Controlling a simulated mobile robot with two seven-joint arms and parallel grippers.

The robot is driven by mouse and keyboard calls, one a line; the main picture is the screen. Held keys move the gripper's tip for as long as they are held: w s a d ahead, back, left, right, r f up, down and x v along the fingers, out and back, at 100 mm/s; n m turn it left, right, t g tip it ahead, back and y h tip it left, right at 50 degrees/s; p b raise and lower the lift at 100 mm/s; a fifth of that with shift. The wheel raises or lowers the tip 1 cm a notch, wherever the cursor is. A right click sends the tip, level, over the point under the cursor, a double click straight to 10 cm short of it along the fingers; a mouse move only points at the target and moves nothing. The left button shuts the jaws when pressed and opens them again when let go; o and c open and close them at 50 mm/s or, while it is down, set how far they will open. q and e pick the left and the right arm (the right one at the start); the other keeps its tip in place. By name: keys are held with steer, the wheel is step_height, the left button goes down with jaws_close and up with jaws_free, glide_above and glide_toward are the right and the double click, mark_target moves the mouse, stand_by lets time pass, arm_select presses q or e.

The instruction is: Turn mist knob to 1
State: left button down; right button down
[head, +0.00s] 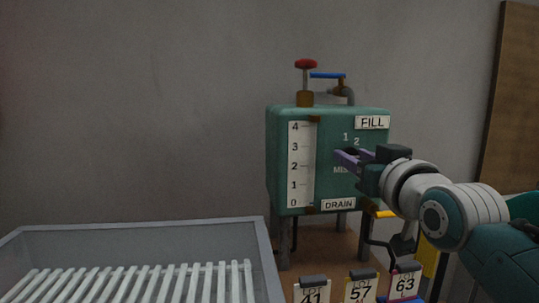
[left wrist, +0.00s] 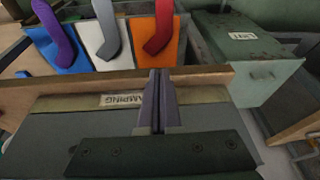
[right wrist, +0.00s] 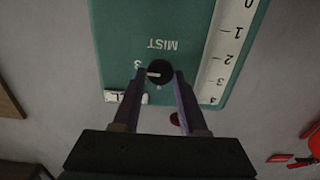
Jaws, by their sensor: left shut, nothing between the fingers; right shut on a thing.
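The round black mist knob (right wrist: 160,72) sits on the teal tank front beside the MIST label (right wrist: 163,45), which appears upside down in the right wrist view. My right gripper (right wrist: 161,77) is shut on the knob, one purple finger on each side. A white pointer mark on the knob points to the left in that view, towards what looks like a 3. In the head view my right gripper (head: 347,157) meets the tank (head: 279,150) front just below the digits 1 and 2; the knob is mostly hidden there. My left gripper (left wrist: 160,78) is shut and empty.
A grey bin with white slats (head: 262,228) stands at the left. Numbered lot cards (head: 358,290) stand below the tank.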

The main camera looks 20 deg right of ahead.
steer(key=shift+n, duration=0.3)
steer(key=n+p, duration=0.2)
steer(key=n, duration=0.6)
steer(key=n+p, duration=0.1)
steer(key=n, duration=0.8)
steer(key=shift+a+f+p, duration=0.15)
steer(key=shift+f+p, duration=0.05)
steer(key=shift+p, duration=0.15)
steer(key=shift+n, duration=0.4)
steer(key=c, duration=0.5)
jaws_free()
